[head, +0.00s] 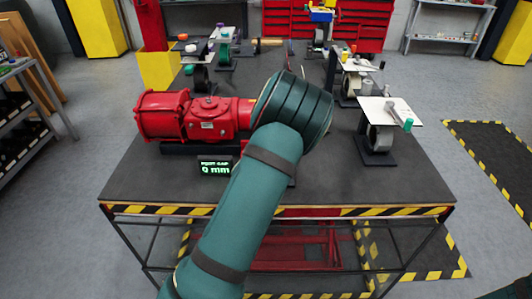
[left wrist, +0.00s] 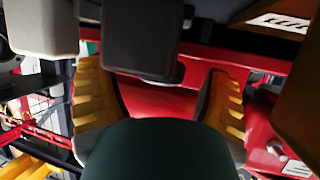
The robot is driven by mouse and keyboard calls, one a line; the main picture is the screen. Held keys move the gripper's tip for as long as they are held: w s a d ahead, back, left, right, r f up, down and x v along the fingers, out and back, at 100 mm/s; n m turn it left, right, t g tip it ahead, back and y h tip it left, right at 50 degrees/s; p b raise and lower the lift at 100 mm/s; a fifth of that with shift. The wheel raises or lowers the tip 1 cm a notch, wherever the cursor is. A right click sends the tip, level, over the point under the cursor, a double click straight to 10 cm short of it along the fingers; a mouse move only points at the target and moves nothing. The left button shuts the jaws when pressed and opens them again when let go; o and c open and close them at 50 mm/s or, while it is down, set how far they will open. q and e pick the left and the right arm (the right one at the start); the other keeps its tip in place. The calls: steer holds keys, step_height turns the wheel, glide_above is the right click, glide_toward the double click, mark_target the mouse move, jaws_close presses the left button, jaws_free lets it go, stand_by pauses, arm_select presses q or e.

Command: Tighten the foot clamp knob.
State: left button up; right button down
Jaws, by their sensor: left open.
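The red valve actuator (head: 205,120) lies on the dark workbench in the head view. A small display (head: 215,168) in front of it reads "FOOT GAP 0 mm". My teal left arm crosses the actuator's right end and hides what is behind it, including my left gripper. In the left wrist view my left gripper (left wrist: 160,100) is open, with yellow ridged fingers on both sides and red metal behind them. A dark rounded shape (left wrist: 160,150) fills the bottom middle; I cannot tell what it is. I cannot make out the foot clamp knob. My right gripper is not in view.
The workbench (head: 130,185) has a striped front edge. Stands with white plates (head: 390,110) are on its right side. More small fixtures (head: 222,50) stand at the back. The front left and front right of the top are clear.

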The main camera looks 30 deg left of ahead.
arm_select(q)
steer(key=shift+s, duration=0.1)
steer(key=v, duration=1.1)
steer(key=shift+s+r, duration=0.2)
steer(key=shift+s, duration=0.1)
steer(key=shift+d, duration=0.1)
